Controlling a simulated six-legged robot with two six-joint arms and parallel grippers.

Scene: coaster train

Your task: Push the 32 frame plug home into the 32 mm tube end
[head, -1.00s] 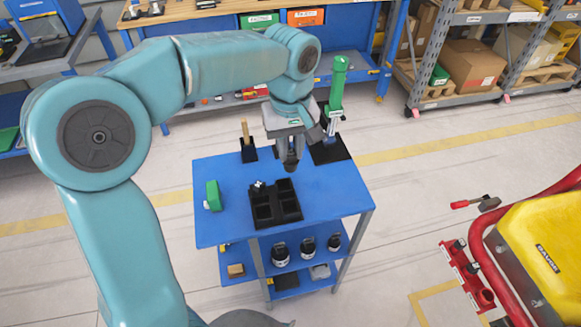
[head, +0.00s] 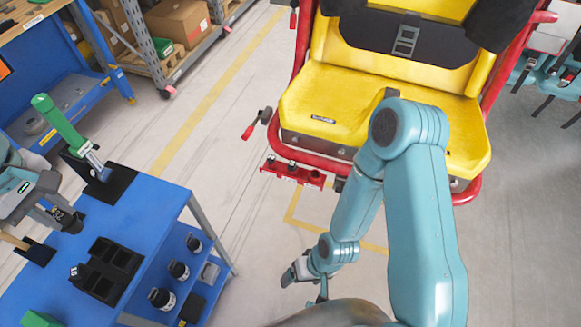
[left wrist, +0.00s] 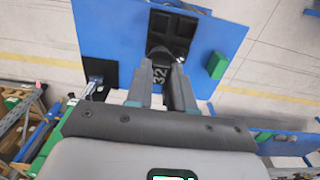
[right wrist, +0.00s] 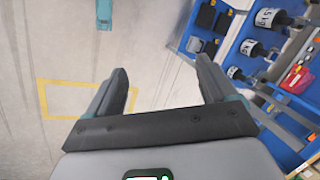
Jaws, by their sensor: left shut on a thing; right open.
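My left gripper (head: 55,212) is at the left edge of the head view, above the blue cart top. It is shut on a black plug marked 32 (head: 70,220); the plug shows between the fingers in the left wrist view (left wrist: 160,73). My right gripper (head: 298,272) hangs low over the floor, right of the cart and below the yellow seat. It is open and empty in the right wrist view (right wrist: 160,90). A red bracket (head: 292,177) with several dark fittings sits at the seat frame's lower left. I cannot tell which part is the 32 mm tube end.
A black compartment tray (head: 122,262) lies on the blue cart (head: 165,205), with a small marked plug (head: 76,272) at its left. A green-handled tool (head: 62,125) stands behind. The red-framed yellow seat (head: 350,105) fills the upper right. Clear floor separates cart and seat.

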